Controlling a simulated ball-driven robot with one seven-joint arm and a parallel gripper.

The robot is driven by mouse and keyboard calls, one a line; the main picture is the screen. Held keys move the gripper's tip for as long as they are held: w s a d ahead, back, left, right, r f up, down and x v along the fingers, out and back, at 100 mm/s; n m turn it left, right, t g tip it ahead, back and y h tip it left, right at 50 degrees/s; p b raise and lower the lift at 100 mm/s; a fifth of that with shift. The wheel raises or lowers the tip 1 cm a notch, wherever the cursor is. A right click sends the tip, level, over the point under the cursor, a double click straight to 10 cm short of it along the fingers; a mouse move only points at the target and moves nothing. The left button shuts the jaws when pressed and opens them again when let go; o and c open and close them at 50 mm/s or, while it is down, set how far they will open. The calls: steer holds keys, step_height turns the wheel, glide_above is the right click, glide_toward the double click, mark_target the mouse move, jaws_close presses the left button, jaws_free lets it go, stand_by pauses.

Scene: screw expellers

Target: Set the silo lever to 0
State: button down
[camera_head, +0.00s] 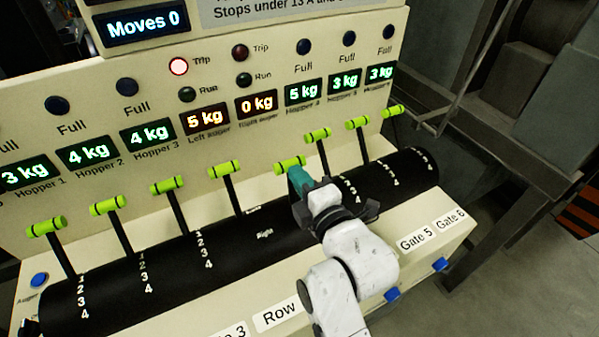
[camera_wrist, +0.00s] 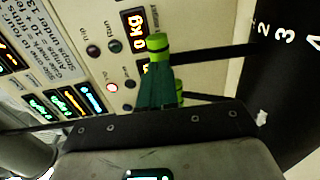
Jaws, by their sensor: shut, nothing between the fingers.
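A row of levers with lime-green handles rises from slots in a black drum. No readable label names one of them as the silo lever. My gripper (camera_head: 296,175), with teal fingers, is shut against or just in front of the fifth lever's handle (camera_head: 289,165), below the "0 kg" Right auger display (camera_head: 257,105).
The sixth lever (camera_head: 318,135) stands close on the right, with two more beyond. Three levers with numbered slots stand at left. The red Trip lamp (camera_head: 179,66) over Left auger is lit. The display (camera_head: 146,27) reads "Moves 0". Blue buttons (camera_head: 441,265) sit on the front face.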

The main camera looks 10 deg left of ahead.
mark_target(291, 163)
steer(key=shift+w+a, duration=0.1)
steer(key=shift+w, duration=0.1)
stand_by(0.3)
steer(key=shift+g+h, duration=0.3)
steer(key=x, duration=0.1)
steer(key=b+x, duration=0.1)
steer(key=x, duration=0.1)
steer(key=r+x, duration=0.1)
steer(key=x, duration=0.1)
steer(key=shift+w+a+b, duration=0.15)
steer(key=shift+w+b, duration=0.15)
steer(key=shift+g+h, duration=0.5)
steer(key=shift+g, duration=0.3)
steer(key=shift+f+x, duration=0.2)
steer(key=shift+x, duration=2.25)
